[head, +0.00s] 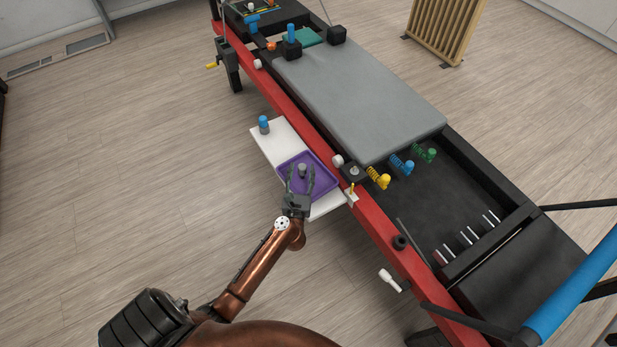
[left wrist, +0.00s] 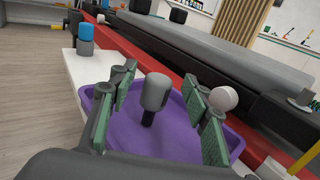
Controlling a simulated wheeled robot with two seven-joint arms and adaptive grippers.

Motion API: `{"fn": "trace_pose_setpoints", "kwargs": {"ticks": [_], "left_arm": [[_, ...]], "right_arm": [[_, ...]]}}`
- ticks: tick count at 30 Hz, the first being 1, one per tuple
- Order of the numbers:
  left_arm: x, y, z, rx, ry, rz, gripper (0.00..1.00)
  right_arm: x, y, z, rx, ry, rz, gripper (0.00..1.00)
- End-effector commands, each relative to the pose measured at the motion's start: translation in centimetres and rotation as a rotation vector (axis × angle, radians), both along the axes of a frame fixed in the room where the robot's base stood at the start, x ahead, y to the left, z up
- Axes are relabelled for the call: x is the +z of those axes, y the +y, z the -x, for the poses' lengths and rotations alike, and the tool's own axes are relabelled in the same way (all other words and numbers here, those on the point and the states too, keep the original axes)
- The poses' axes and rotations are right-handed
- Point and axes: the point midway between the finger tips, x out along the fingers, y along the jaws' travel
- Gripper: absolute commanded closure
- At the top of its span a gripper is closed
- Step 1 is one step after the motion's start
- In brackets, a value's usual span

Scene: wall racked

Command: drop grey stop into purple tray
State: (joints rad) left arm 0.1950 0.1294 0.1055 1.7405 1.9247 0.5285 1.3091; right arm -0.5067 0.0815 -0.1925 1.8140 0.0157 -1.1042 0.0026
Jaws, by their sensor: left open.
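The purple tray (head: 322,181) sits on a white shelf beside the red rail; it also shows in the left wrist view (left wrist: 170,145). The grey stop (head: 302,170), a rounded grey cap on a dark stem, stands upright at the tray; in the left wrist view the stop (left wrist: 156,92) is between my open fingers, with gaps on both sides. I cannot tell whether its stem touches the tray floor. My left gripper (head: 301,180) is open over the tray, and its green-padded fingers show in the left wrist view (left wrist: 158,105). My right gripper is not in view.
A blue-topped grey stop (head: 264,125) stands on the white shelf (head: 284,137) beyond the tray. The red rail (head: 290,113) and grey padded carriage (head: 355,90) border the shelf. Yellow, blue and green spring pieces (head: 402,165) lie right. Open floor is on the left.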

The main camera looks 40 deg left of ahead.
Motion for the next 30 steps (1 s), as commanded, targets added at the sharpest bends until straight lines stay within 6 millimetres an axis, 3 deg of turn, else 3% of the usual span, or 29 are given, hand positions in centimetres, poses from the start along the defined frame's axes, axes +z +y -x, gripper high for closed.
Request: {"fn": "trace_pose_setpoints", "kwargs": {"ticks": [9,15,30], "left_arm": [[-0.1,-3.4,5.8,0.002,0.001,0.003,0.56],[0.0,-4.8,8.1,0.002,0.000,0.001,0.56],[0.1,-5.2,8.7,0.001,-0.001,0.001,0.56]], "right_arm": [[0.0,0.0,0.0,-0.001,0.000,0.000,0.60],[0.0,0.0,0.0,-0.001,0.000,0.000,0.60],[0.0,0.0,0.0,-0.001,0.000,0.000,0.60]]}}
